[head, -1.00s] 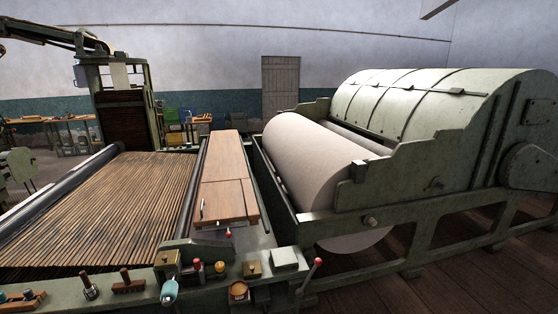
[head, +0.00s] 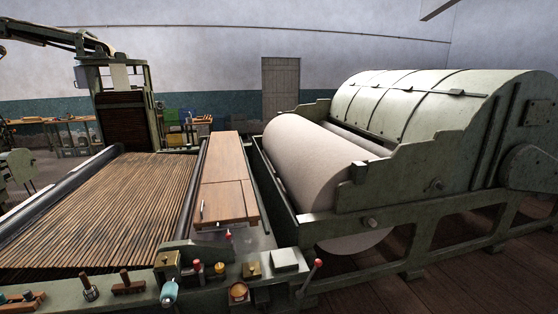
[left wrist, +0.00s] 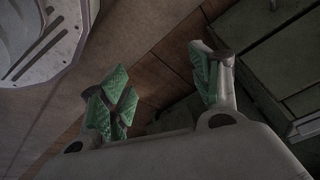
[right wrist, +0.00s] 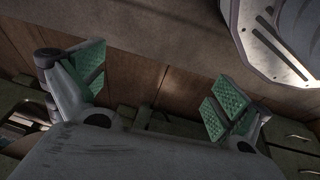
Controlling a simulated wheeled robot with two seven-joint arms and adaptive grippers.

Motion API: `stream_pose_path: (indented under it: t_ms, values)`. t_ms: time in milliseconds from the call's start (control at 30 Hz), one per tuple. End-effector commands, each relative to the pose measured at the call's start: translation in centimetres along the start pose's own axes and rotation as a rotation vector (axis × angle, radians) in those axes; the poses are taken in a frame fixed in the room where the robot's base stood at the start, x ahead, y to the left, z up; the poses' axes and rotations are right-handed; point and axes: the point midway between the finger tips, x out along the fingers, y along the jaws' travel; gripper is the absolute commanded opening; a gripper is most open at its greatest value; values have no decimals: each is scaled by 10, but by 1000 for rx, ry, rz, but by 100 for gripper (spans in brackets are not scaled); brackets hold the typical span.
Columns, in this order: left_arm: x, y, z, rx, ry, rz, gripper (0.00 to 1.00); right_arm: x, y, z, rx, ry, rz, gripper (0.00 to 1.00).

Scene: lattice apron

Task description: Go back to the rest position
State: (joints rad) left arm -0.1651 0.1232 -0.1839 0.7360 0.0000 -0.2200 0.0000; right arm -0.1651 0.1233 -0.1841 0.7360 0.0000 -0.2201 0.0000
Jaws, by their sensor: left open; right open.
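My left gripper (left wrist: 165,95) shows in the left wrist view with its green-padded fingers spread apart and nothing between them. My right gripper (right wrist: 155,95) shows in the right wrist view, also open and empty, above brown floorboards. Neither gripper nor arm shows in the head view. In the head view the slatted lattice apron (head: 105,210) lies flat at the left.
A long wooden board cover (head: 224,165) runs beside the apron. A large pale roller (head: 315,165) and a green drum machine (head: 430,100) stand at right. Small tools and knobs, including a red-topped lever (head: 318,263), line the front ledge. Wooden floor (head: 460,275) lies open at lower right.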

Motion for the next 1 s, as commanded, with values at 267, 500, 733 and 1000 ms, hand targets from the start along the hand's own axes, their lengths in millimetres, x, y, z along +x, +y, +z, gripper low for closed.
stream_pose_path:
  t_ms: [267,500,733,1000]
  values:
    - [-12,44,116,-3,-148,46,63,-12,-44,116,3,-148,-46,100]
    - [-25,67,177,-3,-227,71,63,-25,-67,177,4,-227,-71,100]
    - [-28,71,187,-3,-240,75,63,-28,-71,187,4,-240,-75,100]
    - [-28,71,187,-3,-240,75,63,-28,-71,187,4,-240,-75,100]
